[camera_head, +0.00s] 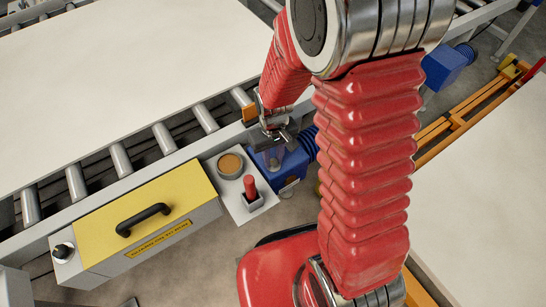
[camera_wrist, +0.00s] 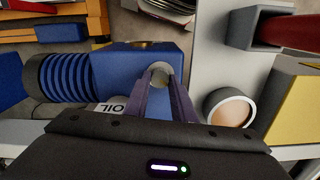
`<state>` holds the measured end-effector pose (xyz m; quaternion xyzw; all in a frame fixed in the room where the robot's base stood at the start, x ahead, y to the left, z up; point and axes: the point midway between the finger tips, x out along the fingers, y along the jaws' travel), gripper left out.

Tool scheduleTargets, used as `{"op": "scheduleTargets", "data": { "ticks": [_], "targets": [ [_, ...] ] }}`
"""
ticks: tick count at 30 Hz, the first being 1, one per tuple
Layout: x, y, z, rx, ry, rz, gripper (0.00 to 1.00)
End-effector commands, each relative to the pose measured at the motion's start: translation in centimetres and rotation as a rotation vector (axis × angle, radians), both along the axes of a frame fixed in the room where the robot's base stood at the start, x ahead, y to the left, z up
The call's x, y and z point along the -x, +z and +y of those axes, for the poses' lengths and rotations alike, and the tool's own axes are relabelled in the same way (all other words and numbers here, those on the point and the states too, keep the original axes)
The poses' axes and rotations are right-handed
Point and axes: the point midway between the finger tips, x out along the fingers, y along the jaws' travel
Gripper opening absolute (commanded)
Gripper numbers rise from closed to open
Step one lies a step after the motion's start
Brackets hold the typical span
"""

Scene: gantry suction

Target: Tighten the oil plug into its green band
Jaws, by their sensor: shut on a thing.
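My gripper (camera_head: 276,138) is over the blue gear housing (camera_head: 290,165) beside the conveyor, pointing down at it. In the wrist view its two dark fingers (camera_wrist: 161,88) are shut on the oil plug (camera_wrist: 160,72), a small pale round piece at the top of the blue housing (camera_wrist: 128,62). A white label reading OIL (camera_wrist: 112,106) is next to the fingers. The plug's lower part and its seat are hidden. I cannot make out a green band or the plug's turn angle in either view.
A white shelf (camera_head: 232,202) by the housing holds a round dish (camera_head: 230,164) and a red-handled tool (camera_head: 250,188) in a holder. A yellow-lidded box (camera_head: 150,208) with a black handle is to the left. Conveyor rollers (camera_head: 120,160) run behind.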

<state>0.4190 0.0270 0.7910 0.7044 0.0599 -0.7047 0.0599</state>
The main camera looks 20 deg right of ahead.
Motion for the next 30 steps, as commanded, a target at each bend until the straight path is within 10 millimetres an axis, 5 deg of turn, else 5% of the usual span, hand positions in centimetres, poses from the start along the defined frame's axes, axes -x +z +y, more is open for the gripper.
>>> {"op": "scheduleTargets", "data": {
  "ticks": [7,8,15,30],
  "targets": [
    [0.0,0.0,0.0,0.0,-0.002,0.0,0.01],
    [0.0,0.0,0.0,0.0,-0.001,0.0,0.24],
    [0.0,0.0,0.0,0.0,-0.001,0.0,0.41],
    [-0.1,1.1,0.0,0.0,0.0,-0.002,0.42]
  ]
}}
